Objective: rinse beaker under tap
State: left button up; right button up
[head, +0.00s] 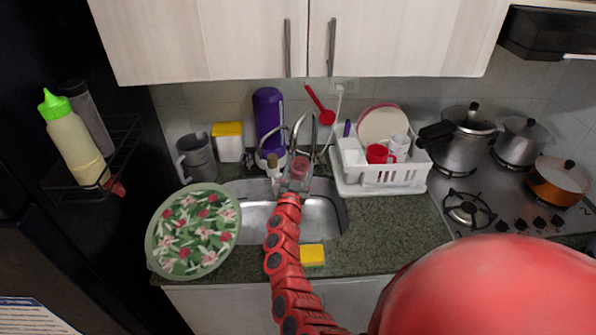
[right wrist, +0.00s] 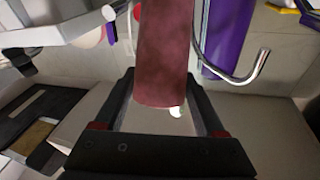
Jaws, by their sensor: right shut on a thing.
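My right arm reaches up to the sink (head: 325,212), and my right gripper (head: 297,182) is over its back part, near the tap. It is shut on a dull red, cylindrical thing, which I take to be the beaker (head: 300,165). In the right wrist view the beaker (right wrist: 163,55) stands between the two fingers (right wrist: 163,112). The chrome tap (head: 311,122) curves up close behind the beaker; in the right wrist view its curved chrome spout (right wrist: 250,70) is beside the beaker, apart from it. I see no running water. My left gripper is not in view.
A white dish rack (head: 385,180) with mugs and plates stands right of the sink. A purple bottle (head: 268,115) is behind the tap. A floral round tray (head: 193,230) is left, a yellow sponge (head: 312,254) in front. Pots stand on the stove (head: 500,205) at right.

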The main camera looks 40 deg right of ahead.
aim_at(304, 173)
jog(key=shift+s+d, duration=0.25)
jog(key=shift+d, duration=0.2)
jog(key=shift+w+a, duration=0.1)
jog(key=shift+a, duration=0.05)
jog(key=shift+w+a+p, duration=0.15)
jog(key=shift+a+p, duration=0.2)
jog(key=shift+a, duration=0.05)
jog(key=shift+d, duration=0.1)
jog(key=shift+s+d, duration=0.25)
jog(key=shift+d, duration=0.2)
jog(key=shift+s+a+r+p, duration=0.1)
jog(key=shift+s+a+p, duration=0.25)
jog(key=shift+s, duration=0.3)
jog(key=shift+s+a+p, duration=0.3)
jog(key=shift+s+p, duration=0.05)
jog(key=shift+s, duration=0.3)
jog(key=shift+s+a+p, duration=0.15)
jog(key=shift+s+a, duration=0.2)
jog(key=shift+s, duration=0.45)
jog(key=shift+s+a+p, duration=0.2)
jog(key=shift+s+a, duration=0.15)
jog(key=shift+s, duration=0.4)
jog(key=shift+s+a+p, duration=0.15)
jog(key=shift+s+a, duration=0.2)
jog(key=shift+s, duration=0.45)
